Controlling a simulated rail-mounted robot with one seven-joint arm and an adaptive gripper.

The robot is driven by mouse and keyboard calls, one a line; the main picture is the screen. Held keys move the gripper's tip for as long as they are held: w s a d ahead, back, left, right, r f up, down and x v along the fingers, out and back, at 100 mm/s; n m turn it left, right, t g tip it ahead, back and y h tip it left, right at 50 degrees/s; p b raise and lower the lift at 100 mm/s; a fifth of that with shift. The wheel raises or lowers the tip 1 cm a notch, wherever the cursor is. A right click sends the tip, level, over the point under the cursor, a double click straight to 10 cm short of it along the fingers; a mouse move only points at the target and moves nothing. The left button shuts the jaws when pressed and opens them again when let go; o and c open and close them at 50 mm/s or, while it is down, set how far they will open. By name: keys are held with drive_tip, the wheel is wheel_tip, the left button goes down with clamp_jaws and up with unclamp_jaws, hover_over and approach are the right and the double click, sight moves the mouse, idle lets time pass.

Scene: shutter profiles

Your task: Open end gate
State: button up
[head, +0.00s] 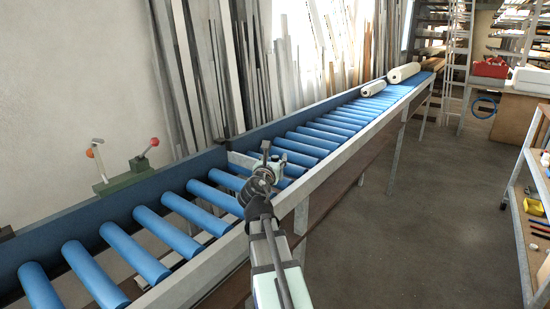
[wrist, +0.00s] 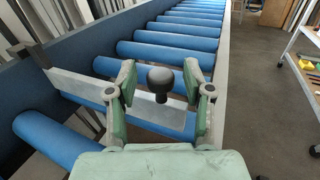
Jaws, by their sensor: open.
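The end gate (head: 240,159) is a light grey plate standing across the blue roller conveyor. In the wrist view the gate (wrist: 85,88) runs from the left side rail toward the right rail, behind my gripper. A black round knob (wrist: 160,83) on a short stem shows between my fingers, apart from both of them in the picture. I cannot tell how deep the fingers reach around it. My gripper (wrist: 159,76) is open, with one green-and-grey finger on each side of the knob. In the head view my gripper (head: 268,160) is over the conveyor and hides part of the gate.
The conveyor's blue rollers (head: 330,130) continue to the far end, where cream rolls (head: 403,72) lie. Shelving (head: 530,200) stands at right. The floor between is clear.

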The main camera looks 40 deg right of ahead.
drive_tip(key=shift+w+d, duration=0.25)
drive_tip(key=shift+d, duration=0.1)
clamp_jaws()
drive_tip(key=shift+r+p, duration=0.15)
drive_tip(key=shift+p, duration=0.15)
